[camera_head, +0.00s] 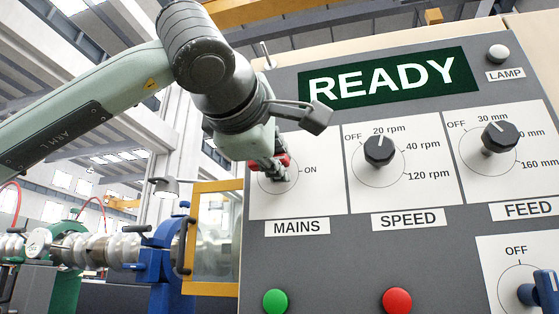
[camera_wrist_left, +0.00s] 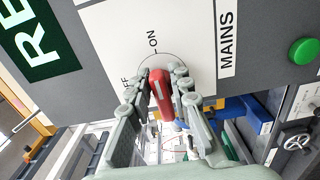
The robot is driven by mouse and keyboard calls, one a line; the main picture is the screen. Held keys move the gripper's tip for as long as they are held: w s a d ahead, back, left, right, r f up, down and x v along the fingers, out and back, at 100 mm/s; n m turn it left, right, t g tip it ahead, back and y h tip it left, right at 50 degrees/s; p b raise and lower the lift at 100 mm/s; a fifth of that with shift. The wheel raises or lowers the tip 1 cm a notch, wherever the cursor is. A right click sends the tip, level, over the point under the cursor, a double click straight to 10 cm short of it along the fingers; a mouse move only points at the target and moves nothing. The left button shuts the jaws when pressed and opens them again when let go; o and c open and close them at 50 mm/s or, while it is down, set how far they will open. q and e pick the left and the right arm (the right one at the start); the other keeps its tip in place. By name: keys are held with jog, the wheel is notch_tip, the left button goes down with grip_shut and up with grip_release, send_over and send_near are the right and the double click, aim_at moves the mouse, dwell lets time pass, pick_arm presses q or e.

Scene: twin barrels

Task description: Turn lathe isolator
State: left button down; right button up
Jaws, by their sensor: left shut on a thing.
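The lathe isolator is the red handle (camera_head: 284,159) on the MAINS dial at the left of the grey control panel (camera_head: 340,260). In the left wrist view the red handle (camera_wrist_left: 161,92) stands between my fingers, with ON printed above it and a partly hidden OFF label to its left. My left gripper (camera_head: 274,170) is shut on this handle, one finger on each side; it also shows in the left wrist view (camera_wrist_left: 164,80). The gripper hides part of the dial in the head view, and I cannot tell the handle's exact angle. My right gripper is not in view.
The panel also carries a green READY display (camera_head: 388,78), a SPEED knob (camera_head: 380,150), a FEED knob (camera_head: 500,136), a green button (camera_head: 275,301), a red button (camera_head: 397,300) and a blue switch (camera_head: 546,291) at lower right. A yellow-framed window (camera_head: 215,240) is left of the panel.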

pick_arm(q)
jog(key=c, duration=1.5)
grip_release()
jog(key=shift+c, duration=0.2)
jog(key=v, duration=1.2)
